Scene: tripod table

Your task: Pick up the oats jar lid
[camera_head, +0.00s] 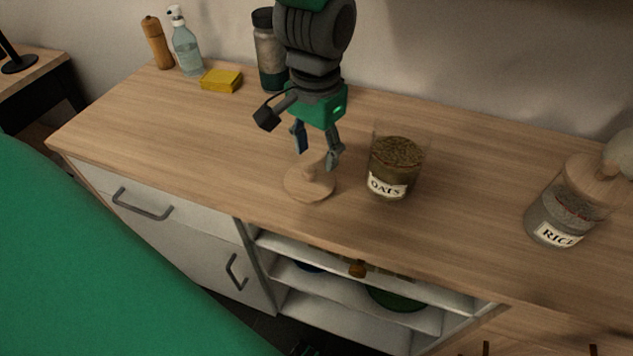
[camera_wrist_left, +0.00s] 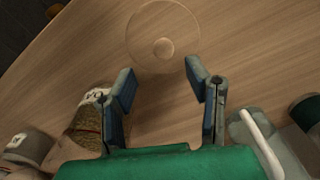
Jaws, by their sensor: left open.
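The oats jar lid (camera_head: 309,184) is a round wooden disc with a small knob, lying flat on the counter left of the oats jar. In the left wrist view the lid (camera_wrist_left: 163,30) lies ahead of the fingertips, roughly centred between them. The oats jar (camera_head: 394,166) is open glass, labelled OATS and filled with brown oats; it also shows in the left wrist view (camera_wrist_left: 85,125). My left gripper (camera_head: 317,158) is open and empty, pointing down just above the lid's knob. Its two fingers (camera_wrist_left: 158,75) are spread apart in the wrist view. My right gripper does not show.
The rice jar (camera_head: 559,217) with a wooden lid stands at the right. A dark-based bottle (camera_head: 268,50), yellow sponge (camera_head: 221,80), soap bottle (camera_head: 186,45) and wooden mill (camera_head: 157,43) stand along the back. Open shelves lie below the front edge.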

